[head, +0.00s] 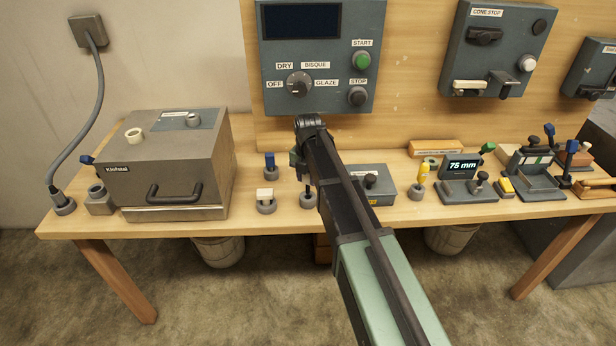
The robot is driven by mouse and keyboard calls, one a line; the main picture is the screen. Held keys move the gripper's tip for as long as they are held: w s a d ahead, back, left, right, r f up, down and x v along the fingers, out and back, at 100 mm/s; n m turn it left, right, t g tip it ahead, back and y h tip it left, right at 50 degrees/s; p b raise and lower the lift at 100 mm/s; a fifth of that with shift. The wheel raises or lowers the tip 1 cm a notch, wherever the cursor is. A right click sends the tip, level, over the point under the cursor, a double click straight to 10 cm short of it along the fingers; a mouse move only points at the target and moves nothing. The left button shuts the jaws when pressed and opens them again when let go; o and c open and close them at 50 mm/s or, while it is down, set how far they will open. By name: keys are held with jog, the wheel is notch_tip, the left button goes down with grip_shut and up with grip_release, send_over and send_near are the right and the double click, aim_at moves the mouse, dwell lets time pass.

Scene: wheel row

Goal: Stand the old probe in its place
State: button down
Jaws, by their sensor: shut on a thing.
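My arm reaches up over the bench, and its dark link covers the middle of the picture. My gripper's jaws are hidden behind that link, so I cannot see what is between them. The old probe cannot be made out for certain. A small dark upright piece in a grey ring holder (307,199) shows just left of my arm, partly covered. Left of it stand a blue-topped piece (270,160) in a grey holder and a cream block (265,194) on a round grey holder.
A grey kiln (170,165) with a handle fills the bench's left. A control panel (318,55) hangs behind my arm. A low grey box (375,180), a 75 mm display (463,166) and several small tools stand to the right. Bare bench (240,225) shows along the front.

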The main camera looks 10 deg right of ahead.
aim_at(308, 192)
jog(key=shift+f, duration=0.15)
jog(key=shift+f+b, duration=0.35)
jog(key=shift+b, duration=0.15)
jog(key=shift+f+b, duration=1.65)
jog(key=c, duration=0.7)
grip_release()
jog(key=shift+r, duration=0.2)
notch_tip(308, 192, up, 11)
jog(key=p, duration=1.1)
jog(key=shift+f, duration=0.15)
jog(key=shift+f, duration=0.1)
